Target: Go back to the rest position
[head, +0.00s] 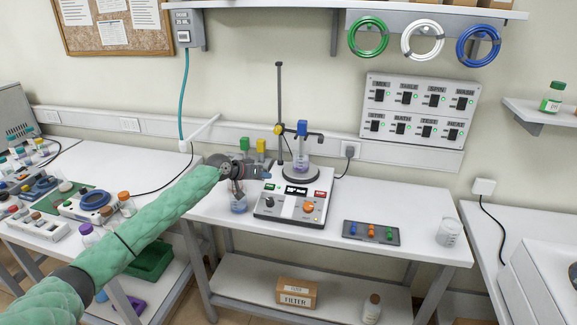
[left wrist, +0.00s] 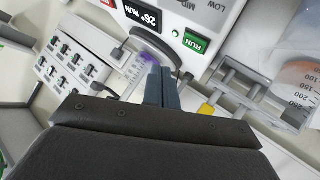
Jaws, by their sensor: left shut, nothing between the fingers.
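My left arm, in a green padded sleeve, reaches in from the lower left of the head view. My left gripper (head: 266,172) is over the middle bench, just behind and left of the hot plate device (head: 296,203). In the left wrist view its two fingers (left wrist: 162,88) are together with nothing between them. My right gripper does not show.
A tray of coloured pieces (head: 371,233) and an empty beaker (head: 447,234) are on the right of the bench. Bottles and a green mat crowd the left bench. A switch panel (head: 418,110) hangs on the wall. The bench front is clear between device and tray.

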